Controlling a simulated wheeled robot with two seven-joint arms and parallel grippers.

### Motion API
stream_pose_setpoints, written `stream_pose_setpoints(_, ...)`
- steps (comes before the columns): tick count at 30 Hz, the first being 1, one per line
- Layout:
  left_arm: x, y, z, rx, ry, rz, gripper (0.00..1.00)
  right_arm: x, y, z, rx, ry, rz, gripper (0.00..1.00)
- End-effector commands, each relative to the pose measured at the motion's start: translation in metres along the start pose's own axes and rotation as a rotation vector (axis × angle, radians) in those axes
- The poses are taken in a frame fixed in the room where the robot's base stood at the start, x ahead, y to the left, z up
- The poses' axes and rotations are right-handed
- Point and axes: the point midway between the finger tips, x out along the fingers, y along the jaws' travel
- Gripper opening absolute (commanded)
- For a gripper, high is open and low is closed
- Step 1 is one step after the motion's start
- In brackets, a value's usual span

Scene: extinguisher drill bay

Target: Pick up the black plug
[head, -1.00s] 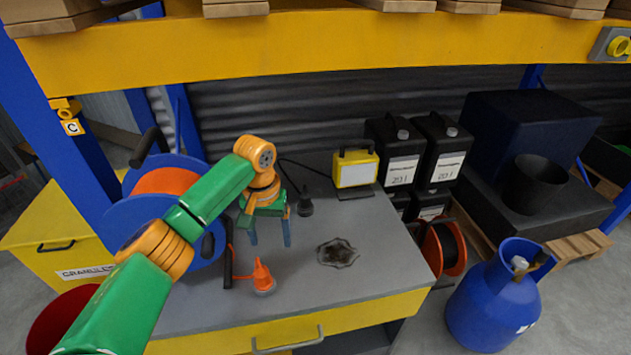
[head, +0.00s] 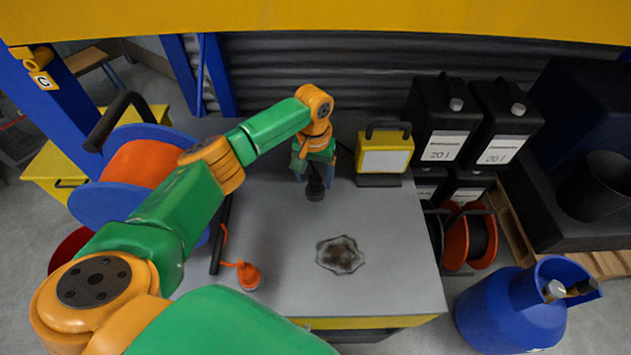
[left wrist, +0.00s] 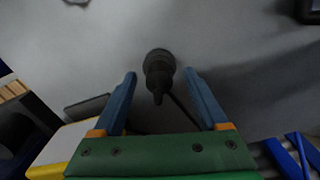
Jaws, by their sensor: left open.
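The black plug (head: 315,188) stands on the grey bench top, in front of and left of the yellow work lamp. In the left wrist view the plug (left wrist: 158,66) shows between my two blue fingertips, with a gap on each side. A dark cable runs from it toward the palm side. My left gripper (head: 316,172) is open and points down right over the plug, hiding its upper part in the head view. The open fingers also show in the left wrist view (left wrist: 160,76). I cannot tell how far down the fingers reach beside the plug. My right gripper is out of view.
The yellow work lamp (head: 385,155) stands close right of the gripper. Black canisters (head: 440,125) stand at right.

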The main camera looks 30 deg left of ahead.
Motion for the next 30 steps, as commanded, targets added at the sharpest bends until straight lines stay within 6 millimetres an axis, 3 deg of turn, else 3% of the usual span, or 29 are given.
stream_pose_setpoints(8,0.007,0.0,0.0,0.001,0.001,0.0,0.73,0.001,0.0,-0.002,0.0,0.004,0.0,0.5)
stream_pose_setpoints(16,0.007,0.0,0.0,0.001,0.001,0.0,0.0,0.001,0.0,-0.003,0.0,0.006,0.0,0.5)
stream_pose_setpoints(26,0.006,0.0,-0.001,0.001,0.003,0.0,0.0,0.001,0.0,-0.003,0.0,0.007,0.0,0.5)
stream_pose_setpoints(30,-0.008,0.0,-0.002,0.0,0.007,0.002,0.0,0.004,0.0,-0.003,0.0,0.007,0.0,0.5)
